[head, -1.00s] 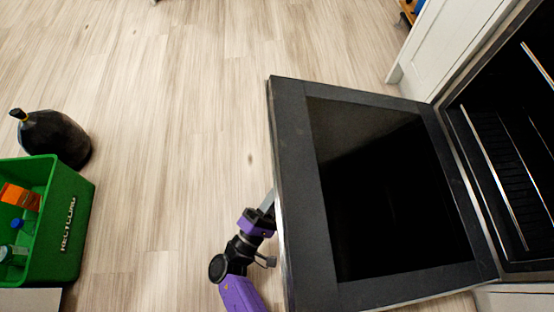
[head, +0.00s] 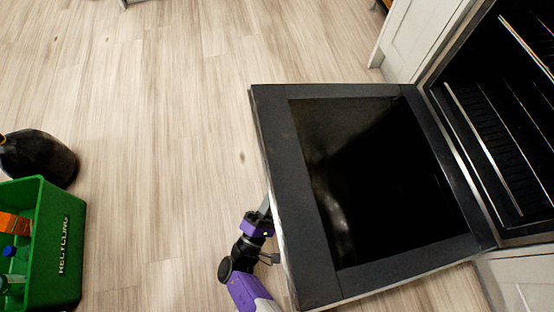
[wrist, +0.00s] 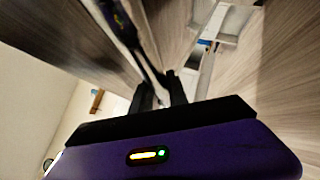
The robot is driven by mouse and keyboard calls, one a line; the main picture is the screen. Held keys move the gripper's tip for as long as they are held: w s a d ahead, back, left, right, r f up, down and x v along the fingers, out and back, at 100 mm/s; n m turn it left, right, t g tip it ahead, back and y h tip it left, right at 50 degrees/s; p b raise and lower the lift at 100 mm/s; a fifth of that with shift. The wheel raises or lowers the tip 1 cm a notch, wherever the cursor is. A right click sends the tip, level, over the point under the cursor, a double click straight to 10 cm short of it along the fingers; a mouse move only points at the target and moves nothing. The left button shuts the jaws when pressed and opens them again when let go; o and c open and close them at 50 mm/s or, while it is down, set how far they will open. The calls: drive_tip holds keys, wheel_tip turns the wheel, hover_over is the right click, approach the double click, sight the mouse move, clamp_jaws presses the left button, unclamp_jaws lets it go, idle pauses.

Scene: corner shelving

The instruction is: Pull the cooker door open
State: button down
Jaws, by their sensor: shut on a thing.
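The cooker door (head: 268,140) is folded far down and open in the head view, its dark glass inner face upward. The cooker's interior with wire racks (head: 490,140) shows at the right. My gripper (head: 266,206) is at the door's left outer edge, partly hidden behind it. In the wrist view my gripper's dark fingers (wrist: 160,95) are close together at the end of a long thin bar, which looks like the door handle. The gripper is shut on it. The handle itself is hidden under the door in the head view.
A green recycling crate (head: 72,245) with bottles and cartons stands at the lower left, with a black bag (head: 38,158) behind it. White cabinet fronts (head: 425,40) flank the cooker. The wooden floor (head: 170,130) between crate and door is clear.

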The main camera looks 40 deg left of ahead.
drive_tip(key=shift+w+d, duration=0.1)
drive_tip(key=shift+d, duration=0.15)
drive_tip(key=c, duration=1.3)
unclamp_jaws()
drive_tip(key=shift+a, duration=0.15)
drive_tip(key=shift+a+r, duration=0.1)
drive_tip(key=shift+a, duration=0.05)
